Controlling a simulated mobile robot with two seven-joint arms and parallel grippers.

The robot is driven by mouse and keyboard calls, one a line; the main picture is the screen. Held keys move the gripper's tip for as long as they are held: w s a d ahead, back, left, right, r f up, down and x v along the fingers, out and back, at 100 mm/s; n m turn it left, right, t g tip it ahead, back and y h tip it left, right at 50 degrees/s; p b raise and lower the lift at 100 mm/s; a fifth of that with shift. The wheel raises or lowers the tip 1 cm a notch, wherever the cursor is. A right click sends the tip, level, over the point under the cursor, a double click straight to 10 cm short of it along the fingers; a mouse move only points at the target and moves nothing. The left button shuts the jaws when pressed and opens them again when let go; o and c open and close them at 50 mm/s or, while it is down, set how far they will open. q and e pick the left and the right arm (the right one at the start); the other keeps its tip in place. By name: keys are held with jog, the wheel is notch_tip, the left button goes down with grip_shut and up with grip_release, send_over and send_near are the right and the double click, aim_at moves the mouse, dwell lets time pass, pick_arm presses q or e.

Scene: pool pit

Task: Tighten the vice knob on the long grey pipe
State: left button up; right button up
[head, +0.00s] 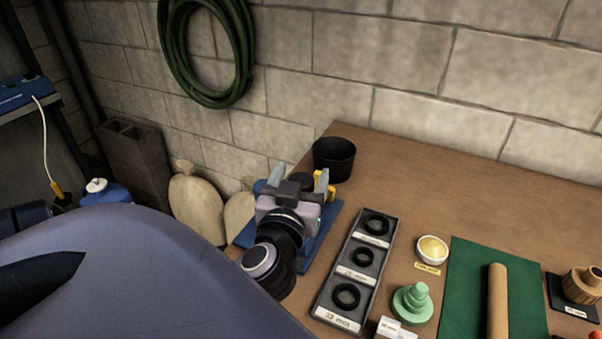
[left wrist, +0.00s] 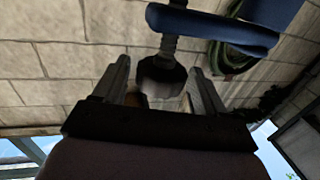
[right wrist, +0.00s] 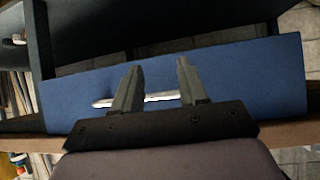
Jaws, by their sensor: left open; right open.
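My left gripper (head: 298,182) is open at the back left of the bench, over the blue vice (head: 331,217). In the left wrist view a dark vice knob (left wrist: 161,76) on a short stem lies between the open fingers, with a gap on each side. A blue vice part (left wrist: 222,29) is beyond it. My left gripper hides most of the vice in the head view. I cannot make out the long grey pipe in any view. My right gripper (right wrist: 161,70) is open and empty in front of a blue panel (right wrist: 245,75) with a pale slot; it is outside the head view.
A black cup (head: 334,158) stands close behind the vice. A grey tray of black rings (head: 342,290) lies to its right. The wall is behind.

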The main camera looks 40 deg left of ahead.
pick_arm(q)
jog(key=shift+c, duration=0.4)
jog(key=c, duration=0.9)
jog(key=shift+f+m+t+h, duration=0.1)
jog(key=shift+m+t+h, duration=0.2)
jog(key=shift+m+h, duration=0.15)
